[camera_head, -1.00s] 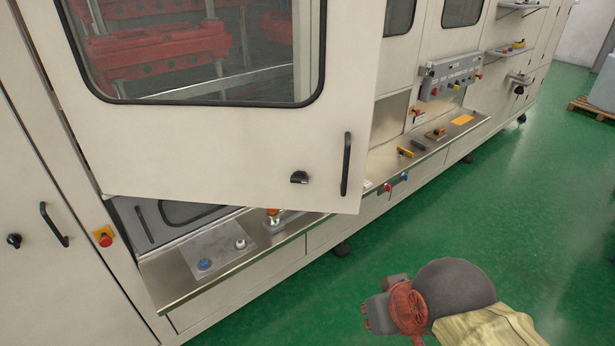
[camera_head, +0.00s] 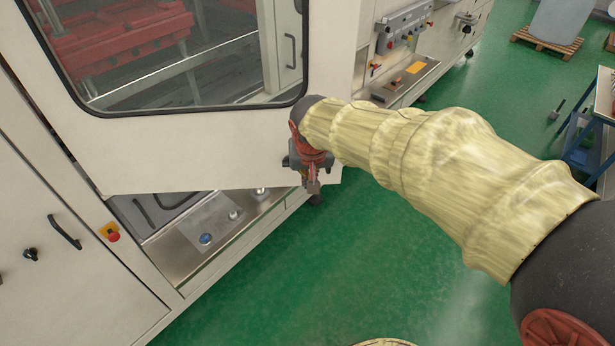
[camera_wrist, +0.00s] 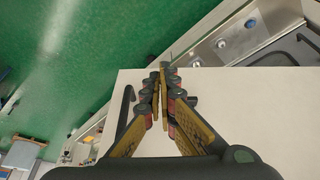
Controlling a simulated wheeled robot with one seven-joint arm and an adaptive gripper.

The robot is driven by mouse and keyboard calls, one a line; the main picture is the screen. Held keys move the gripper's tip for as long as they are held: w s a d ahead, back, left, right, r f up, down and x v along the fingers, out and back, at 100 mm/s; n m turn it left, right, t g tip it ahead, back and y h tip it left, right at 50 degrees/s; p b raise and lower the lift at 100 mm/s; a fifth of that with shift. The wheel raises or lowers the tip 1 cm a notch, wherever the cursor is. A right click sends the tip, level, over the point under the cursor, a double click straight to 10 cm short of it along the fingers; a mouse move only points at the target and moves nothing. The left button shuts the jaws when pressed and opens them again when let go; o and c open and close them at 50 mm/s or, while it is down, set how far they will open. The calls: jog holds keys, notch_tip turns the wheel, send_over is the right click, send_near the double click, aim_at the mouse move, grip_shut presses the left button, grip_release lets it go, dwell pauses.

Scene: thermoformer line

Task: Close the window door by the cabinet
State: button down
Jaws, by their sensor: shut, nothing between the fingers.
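The window door (camera_head: 180,155) is a cream panel with a black-framed pane. It stands swung out, angled away from the machine, with the opening and counter showing under its lower edge. My gripper (camera_head: 311,187) is in front of the door's lower right corner, fingers pointing down in the head view. In the wrist view my gripper (camera_wrist: 160,75) is shut and empty over the door panel (camera_wrist: 250,90), near its edge. The door's black bar handle (camera_wrist: 123,108) shows left of the fingers. I cannot tell if the fingers touch the panel. In the head view my arm hides the handle.
The cabinet (camera_head: 50,290) at left has a black handle (camera_head: 65,232) and a red button (camera_head: 113,237). A metal counter (camera_head: 180,262) with knobs runs below the door. Green floor (camera_head: 330,270) is open at front. A blue-framed table (camera_head: 580,140) stands at right.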

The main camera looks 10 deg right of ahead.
jog(key=w+d+f+p, duration=0.1)
jog(key=w+f+p, duration=0.1)
jog(key=w+f, duration=0.5)
jog(key=x, duration=0.2)
jog(key=shift+f, duration=0.25)
jog(key=shift+d, duration=0.15)
